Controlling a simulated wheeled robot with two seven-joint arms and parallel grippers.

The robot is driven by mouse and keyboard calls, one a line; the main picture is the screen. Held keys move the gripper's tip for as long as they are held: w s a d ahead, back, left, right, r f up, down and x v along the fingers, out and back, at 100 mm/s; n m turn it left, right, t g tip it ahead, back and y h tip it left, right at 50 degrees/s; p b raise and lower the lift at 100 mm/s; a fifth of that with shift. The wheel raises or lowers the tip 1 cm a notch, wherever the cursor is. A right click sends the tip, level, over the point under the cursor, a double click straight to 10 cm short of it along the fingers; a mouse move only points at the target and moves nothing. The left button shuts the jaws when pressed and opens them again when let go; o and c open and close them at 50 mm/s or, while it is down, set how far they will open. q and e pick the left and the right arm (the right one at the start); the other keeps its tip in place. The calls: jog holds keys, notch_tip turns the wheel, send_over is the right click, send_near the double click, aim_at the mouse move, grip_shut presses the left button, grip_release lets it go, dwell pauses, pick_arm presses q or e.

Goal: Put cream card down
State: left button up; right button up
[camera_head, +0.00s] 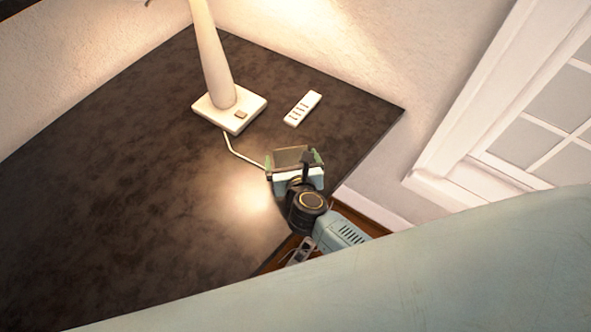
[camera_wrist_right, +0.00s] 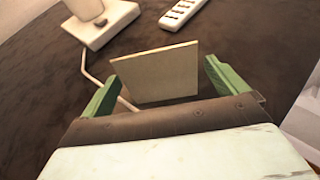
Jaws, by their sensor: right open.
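The cream card (camera_wrist_right: 156,74) is a thin, flat, squarish piece between the two green fingers of my right gripper (camera_wrist_right: 168,90) in the right wrist view. Both fingers stand apart from its side edges, so the gripper is open around it. The card looks upright or tilted; I cannot tell if its lower edge touches the table. In the head view my right gripper (camera_head: 295,160) is over the right part of the dark table (camera_head: 110,160), and the card there is hard to make out. My left gripper is not in view.
A lamp with a square white base (camera_head: 229,110) stands behind the gripper, its cord (camera_head: 241,156) running towards the gripper. A white remote-like strip (camera_head: 302,108) lies near the table's back right edge. The left of the table is clear. A window (camera_head: 540,110) is at right.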

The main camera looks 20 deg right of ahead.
jog(key=p+v, duration=0.1)
jog(key=v, duration=1.1)
